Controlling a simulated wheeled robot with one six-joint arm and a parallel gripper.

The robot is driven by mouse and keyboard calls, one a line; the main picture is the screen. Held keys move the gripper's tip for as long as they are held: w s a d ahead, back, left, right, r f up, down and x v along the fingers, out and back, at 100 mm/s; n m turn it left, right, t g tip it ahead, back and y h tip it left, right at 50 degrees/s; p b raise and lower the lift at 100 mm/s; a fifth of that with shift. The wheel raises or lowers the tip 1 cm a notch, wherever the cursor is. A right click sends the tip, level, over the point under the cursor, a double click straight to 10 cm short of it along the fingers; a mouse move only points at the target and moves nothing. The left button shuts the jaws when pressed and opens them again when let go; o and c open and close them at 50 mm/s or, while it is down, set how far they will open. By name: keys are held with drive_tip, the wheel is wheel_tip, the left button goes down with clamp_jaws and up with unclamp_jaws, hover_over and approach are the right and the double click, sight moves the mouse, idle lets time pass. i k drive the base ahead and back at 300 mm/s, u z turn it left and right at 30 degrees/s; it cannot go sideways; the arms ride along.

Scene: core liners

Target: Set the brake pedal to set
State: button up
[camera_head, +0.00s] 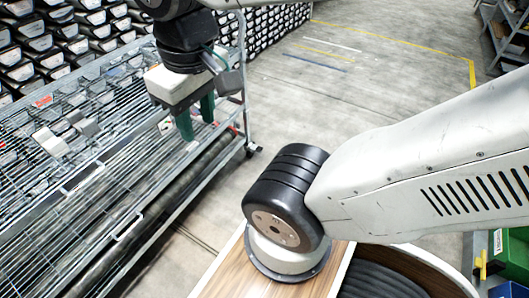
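My gripper (196,124) hangs at upper left with two green fingers pointing down. The fingers are apart, with a gap between them and nothing seen held. Behind and below it is a wire-mesh cart (120,150) with a grey metal frame. A caster (252,149) shows at the foot of the cart's right-hand post, to the right of and below my gripper. I cannot clearly make out a brake pedal or its position. Whether the fingers touch the cart cannot be told from this view.
Shelves of dark bins (40,45) stand behind the cart at upper left. A dark roll-like length (165,205) lies along the cart's lower side. Clear concrete floor (320,105) with yellow lines lies to the right. A green box (512,252) is at lower right.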

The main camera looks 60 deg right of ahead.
sight(259, 149)
drive_tip(key=z, duration=0.85)
drive_tip(key=i, duration=0.3)
drive_tip(key=z, duration=0.65)
drive_tip(key=k, duration=0.65)
drive_tip(key=z, duration=0.5)
drive_tip(key=i, duration=1.6)
drive_tip(key=u, duration=0.8)
